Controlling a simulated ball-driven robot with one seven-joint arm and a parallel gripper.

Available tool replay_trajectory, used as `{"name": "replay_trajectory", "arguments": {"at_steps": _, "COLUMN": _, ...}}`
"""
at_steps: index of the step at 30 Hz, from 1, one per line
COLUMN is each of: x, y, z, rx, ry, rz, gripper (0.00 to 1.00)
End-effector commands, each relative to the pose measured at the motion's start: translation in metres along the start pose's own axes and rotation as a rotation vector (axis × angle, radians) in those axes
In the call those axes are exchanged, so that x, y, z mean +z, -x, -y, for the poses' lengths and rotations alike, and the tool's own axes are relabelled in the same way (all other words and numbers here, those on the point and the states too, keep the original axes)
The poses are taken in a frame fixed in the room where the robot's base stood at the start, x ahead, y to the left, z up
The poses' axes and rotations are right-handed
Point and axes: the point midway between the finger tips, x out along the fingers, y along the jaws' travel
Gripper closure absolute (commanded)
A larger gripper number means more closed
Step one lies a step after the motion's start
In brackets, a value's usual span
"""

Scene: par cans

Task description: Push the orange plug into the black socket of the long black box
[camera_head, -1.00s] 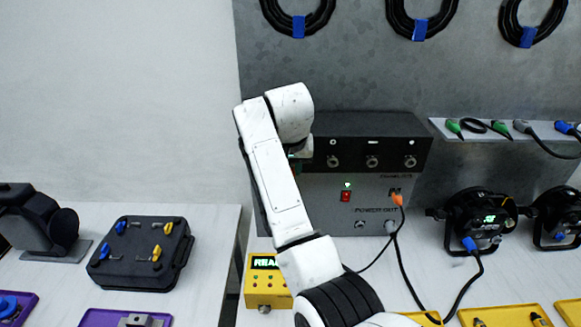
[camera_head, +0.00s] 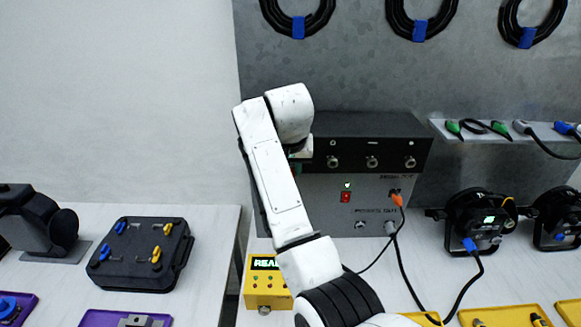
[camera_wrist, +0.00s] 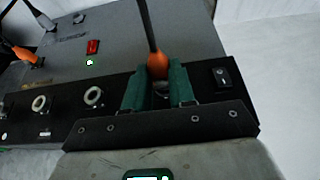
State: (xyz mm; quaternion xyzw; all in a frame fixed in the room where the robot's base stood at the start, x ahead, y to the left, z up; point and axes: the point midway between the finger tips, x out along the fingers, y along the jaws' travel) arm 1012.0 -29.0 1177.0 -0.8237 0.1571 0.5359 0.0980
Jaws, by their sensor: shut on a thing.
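The orange plug (camera_wrist: 158,65) is between the green fingers of my gripper (camera_wrist: 160,88) in the wrist view, with its black cable running up from it. My gripper is shut on it, at the front of the long black box (camera_wrist: 57,107). The long black box also shows in the head view (camera_head: 385,130), lying on a grey unit. A ringed socket shows partly just below the plug, between the fingers. I cannot tell whether the plug is inside it. Other round sockets (camera_head: 372,161) sit in a row along the box. My arm hides the gripper in the head view.
The grey unit (camera_head: 325,215) bears a red switch (camera_head: 345,196) and a second orange plug (camera_head: 397,198) with a cable hanging down. A black rocker switch (camera_wrist: 222,77) is beside my fingers. A yellow box (camera_head: 265,285) stands in front. Lamps (camera_head: 485,222) stand on the right.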

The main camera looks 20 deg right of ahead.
Motion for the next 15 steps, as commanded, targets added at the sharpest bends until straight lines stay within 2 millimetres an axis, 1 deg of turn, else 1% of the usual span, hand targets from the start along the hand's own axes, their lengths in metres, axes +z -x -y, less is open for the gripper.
{"name": "replay_trajectory", "arguments": {"at_steps": 8, "x": -0.0002, "y": 0.0001, "z": -0.0001, "rx": 0.000, "ry": 0.000, "rz": 0.000, "gripper": 1.00}}
{"name": "replay_trajectory", "arguments": {"at_steps": 15, "x": -0.0042, "y": -0.0009, "z": -0.0002, "rx": 0.000, "ry": -0.001, "rz": -0.001, "gripper": 1.00}}
